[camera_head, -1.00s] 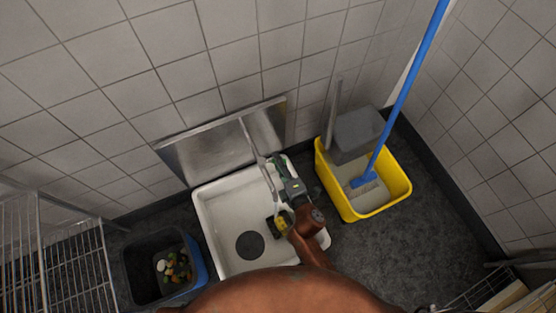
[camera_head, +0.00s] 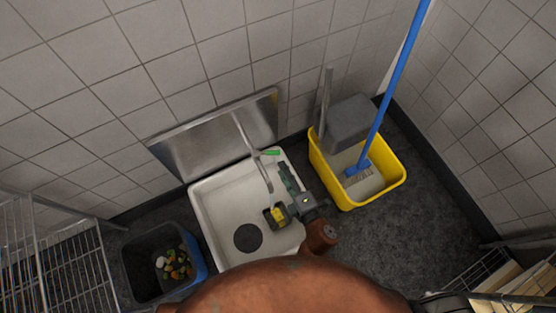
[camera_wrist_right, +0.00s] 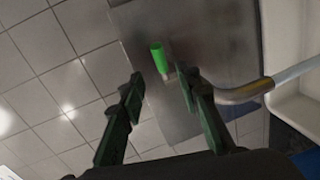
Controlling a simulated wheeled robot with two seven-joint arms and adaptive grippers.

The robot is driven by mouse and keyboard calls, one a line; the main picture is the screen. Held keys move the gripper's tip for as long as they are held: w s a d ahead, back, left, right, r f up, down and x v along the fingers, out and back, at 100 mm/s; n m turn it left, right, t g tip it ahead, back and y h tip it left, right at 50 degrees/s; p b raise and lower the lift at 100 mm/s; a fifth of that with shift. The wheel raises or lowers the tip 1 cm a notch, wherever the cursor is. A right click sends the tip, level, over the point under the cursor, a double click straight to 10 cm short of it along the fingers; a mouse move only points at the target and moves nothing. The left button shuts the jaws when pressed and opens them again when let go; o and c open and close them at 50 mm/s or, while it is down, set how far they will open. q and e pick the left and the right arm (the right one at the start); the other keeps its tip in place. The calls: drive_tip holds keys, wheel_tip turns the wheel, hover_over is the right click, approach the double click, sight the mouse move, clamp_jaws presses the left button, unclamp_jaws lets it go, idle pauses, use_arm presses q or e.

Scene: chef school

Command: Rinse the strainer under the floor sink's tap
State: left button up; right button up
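The white floor sink (camera_head: 222,205) stands against the tiled wall, with a dark round drain (camera_head: 248,239) in its floor. The tap's grey spout (camera_head: 253,155) reaches over the basin from the steel backsplash. A green piece, seemingly the tap's handle (camera_head: 271,153), is beside the spout. My right gripper (camera_head: 285,172) is over the sink's right side, just short of the green handle. In the right wrist view its fingers (camera_wrist_right: 161,74) are apart and empty, with the green handle (camera_wrist_right: 158,57) beyond the gap. I cannot make out a strainer. My left gripper is not in view.
A yellow mop bucket (camera_head: 352,198) with a blue-handled brush (camera_head: 392,88) stands right of the sink. A dark bin (camera_head: 150,270) with food scraps is at the left, beside a wire rack (camera_head: 60,260). Dark floor is clear right of the bucket.

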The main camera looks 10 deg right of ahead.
drive_tip(key=v, duration=0.2)
drive_tip(key=shift+s+d+r, duration=0.1)
drive_tip(key=shift+s, duration=0.2)
idle(0.3)
